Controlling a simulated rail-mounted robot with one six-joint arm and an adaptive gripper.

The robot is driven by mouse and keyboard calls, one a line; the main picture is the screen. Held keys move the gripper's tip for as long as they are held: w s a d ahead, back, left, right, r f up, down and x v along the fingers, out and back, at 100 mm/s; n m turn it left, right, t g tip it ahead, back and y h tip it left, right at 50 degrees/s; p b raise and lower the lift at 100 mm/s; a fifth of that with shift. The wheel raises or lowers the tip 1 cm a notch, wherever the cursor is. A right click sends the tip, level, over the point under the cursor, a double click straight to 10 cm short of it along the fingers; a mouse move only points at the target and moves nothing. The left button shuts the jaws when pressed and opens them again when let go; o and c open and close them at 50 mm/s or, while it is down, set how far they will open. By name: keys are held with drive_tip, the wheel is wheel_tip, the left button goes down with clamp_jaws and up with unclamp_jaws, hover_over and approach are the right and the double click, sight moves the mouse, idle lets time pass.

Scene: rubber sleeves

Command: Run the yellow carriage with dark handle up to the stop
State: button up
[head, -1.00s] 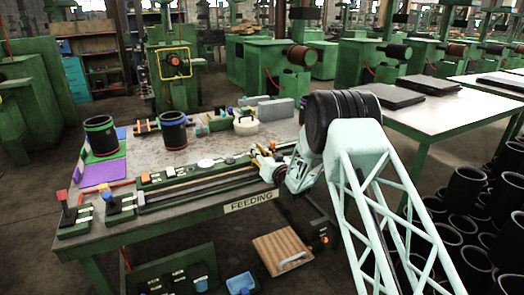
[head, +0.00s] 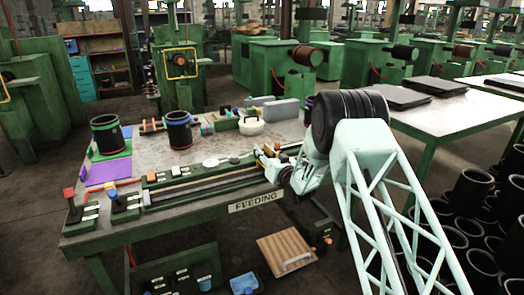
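The yellow carriage (head: 263,163) is small in the head view, at the right end of the rail (head: 205,184) along the front of the green feeding bench. Its dark handle cannot be made out apart from my gripper. My gripper (head: 275,170) is right at the carriage, on its right side, and partly covers it. Whether the fingers touch or hold the handle cannot be told, nor whether they are open or shut. The stop cannot be picked out clearly.
Black sleeves stand on the bench (head: 140,162), one on a green mat (head: 112,150) and another (head: 178,130) further right. A purple mat (head: 108,172) and levers (head: 69,196) are at the left. A white round container (head: 250,126) and grey blocks (head: 281,109) stand at the back.

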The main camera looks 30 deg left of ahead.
drive_tip(key=shift+v, duration=5.85)
drive_tip(key=shift+d, duration=0.1)
